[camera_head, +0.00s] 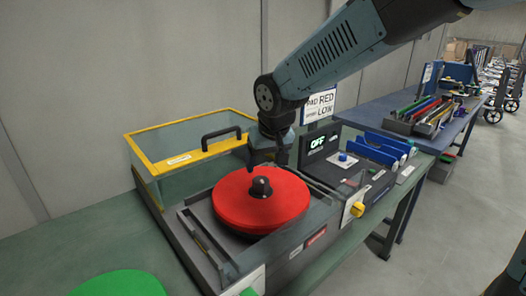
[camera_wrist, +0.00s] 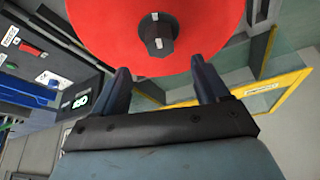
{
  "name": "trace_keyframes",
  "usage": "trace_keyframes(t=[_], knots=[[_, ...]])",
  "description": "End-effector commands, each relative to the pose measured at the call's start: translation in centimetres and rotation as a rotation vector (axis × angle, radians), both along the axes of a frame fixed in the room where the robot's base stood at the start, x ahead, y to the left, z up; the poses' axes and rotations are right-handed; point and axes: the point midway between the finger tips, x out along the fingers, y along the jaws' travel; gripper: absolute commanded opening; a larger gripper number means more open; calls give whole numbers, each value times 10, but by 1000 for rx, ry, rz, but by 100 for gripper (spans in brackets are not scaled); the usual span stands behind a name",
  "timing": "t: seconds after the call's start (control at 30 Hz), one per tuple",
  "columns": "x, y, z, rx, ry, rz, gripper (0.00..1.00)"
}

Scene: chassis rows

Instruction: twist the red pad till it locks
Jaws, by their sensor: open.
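The red pad (camera_head: 238,206) is a round disc lying in the grey machine on the green bench, with a dark knob (camera_head: 261,187) standing at its centre. My gripper (camera_head: 268,160) is just above and behind the pad in the head view. In the wrist view my gripper (camera_wrist: 165,82) is open, its two dark fingers apart with nothing between them. There the red pad (camera_wrist: 95,25) fills the top and its knob (camera_wrist: 158,38), with pale marks, lies beyond the fingertips. I cannot tell from these views whether the pad is locked.
A clear guard with a yellow frame (camera_head: 152,139) and black handle stands behind the pad. A green disc (camera_head: 120,284) lies at the front left.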

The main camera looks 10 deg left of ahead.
Motion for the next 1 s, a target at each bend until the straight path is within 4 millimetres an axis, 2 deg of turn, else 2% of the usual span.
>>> trace_keyframes(t=[0.2, 0.5, 0.7, 1.0], knots=[[11, 7, -34, -1, 3, 1, 74], [25, 15, -72, 0, 2, 2, 74], [29, 17, -83, 0, 1, 0, 74], [30, 18, -85, 0, 0, 1, 74]])
